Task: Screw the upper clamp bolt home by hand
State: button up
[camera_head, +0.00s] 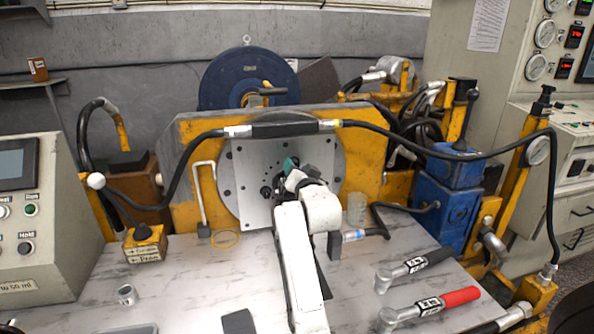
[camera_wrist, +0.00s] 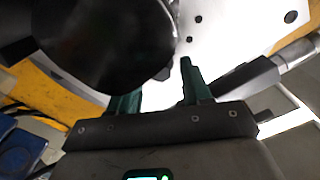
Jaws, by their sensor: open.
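A light grey metal plate (camera_head: 252,205) with several dark holes stands upright on the yellow frame (camera_head: 190,200). My white arm reaches up to the plate's middle and hides part of it. My gripper (camera_head: 291,165) is at the plate, with a teal finger showing. In the wrist view my gripper (camera_wrist: 158,84) is open, its two green fingers apart. A large black round part (camera_wrist: 105,40) fills the upper left, close to the left finger. A small dark stub shows at its lower edge between the fingertips. I cannot tell whether it is the upper clamp bolt.
A black hose (camera_head: 395,134) arches across the plate's top. Two labelled wrenches, one with a black handle (camera_head: 430,257) and one with a red handle (camera_head: 455,299), lie on the bench's right. The bench's left middle is mostly clear.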

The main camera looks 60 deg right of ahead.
jog(key=v, duration=1)
jog(key=shift+s+a+b, duration=0.15)
jog(key=shift+a+b, duration=0.05)
jog(key=shift+b, duration=0.1)
